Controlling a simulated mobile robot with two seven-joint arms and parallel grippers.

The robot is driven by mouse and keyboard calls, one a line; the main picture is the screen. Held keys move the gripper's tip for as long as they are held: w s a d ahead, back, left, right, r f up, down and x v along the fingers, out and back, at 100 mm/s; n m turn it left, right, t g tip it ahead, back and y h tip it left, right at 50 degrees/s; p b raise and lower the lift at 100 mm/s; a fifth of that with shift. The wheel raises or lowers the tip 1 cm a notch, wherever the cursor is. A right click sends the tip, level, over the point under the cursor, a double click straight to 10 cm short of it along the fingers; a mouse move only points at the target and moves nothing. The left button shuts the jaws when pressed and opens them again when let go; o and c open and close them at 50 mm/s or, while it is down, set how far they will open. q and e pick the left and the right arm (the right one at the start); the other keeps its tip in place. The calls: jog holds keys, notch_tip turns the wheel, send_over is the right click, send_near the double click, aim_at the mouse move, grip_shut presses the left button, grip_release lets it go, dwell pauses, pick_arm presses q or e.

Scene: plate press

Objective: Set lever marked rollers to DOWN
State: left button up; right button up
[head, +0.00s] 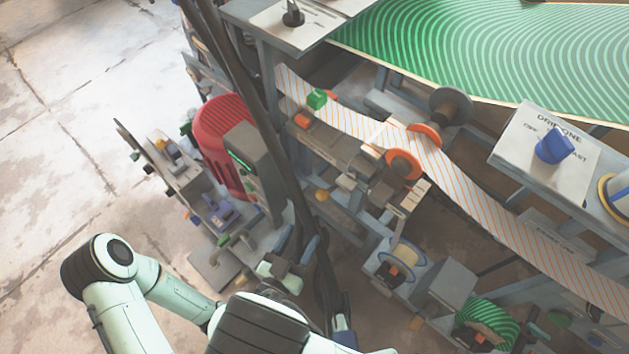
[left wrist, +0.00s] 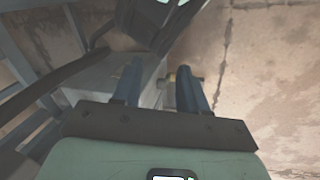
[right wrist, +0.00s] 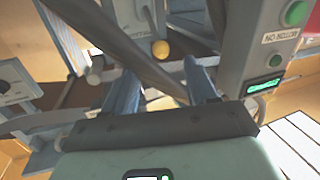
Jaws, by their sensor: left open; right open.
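I cannot read a rollers label in any view, so I cannot tell which part is that lever. A small yellow knob (head: 322,195) shows on the machine frame in the head view. A yellow ball knob also shows in the right wrist view (right wrist: 160,49), beyond the fingertips. My right gripper (head: 296,242) is open in front of the machine, near the grey control box; its blue fingers (right wrist: 165,88) look empty.
A grey control box (head: 262,175) with a green display stands beside a red rounded part (head: 222,125). A dark bar (head: 250,90) crosses in front of the machine. A striped web (head: 470,195) runs over orange rollers. A blue knob (head: 554,146) sits on a labelled panel. Floor at left is clear.

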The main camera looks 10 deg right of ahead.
aim_at(323, 195)
pick_arm(q)
jog(key=shift+t+y, duration=0.3)
jog(key=shift+t, duration=0.3)
jog(key=w+f, duration=0.1)
jog(key=w+a+f+b, duration=0.2)
jog(key=w, duration=0.1)
pick_arm(e)
jog(key=shift+t, duration=0.3)
jog(key=x, duration=0.8)
jog(key=r+x, duration=0.1)
jog(key=x, duration=0.3)
jog(key=shift+w+d, duration=0.25)
grip_shut()
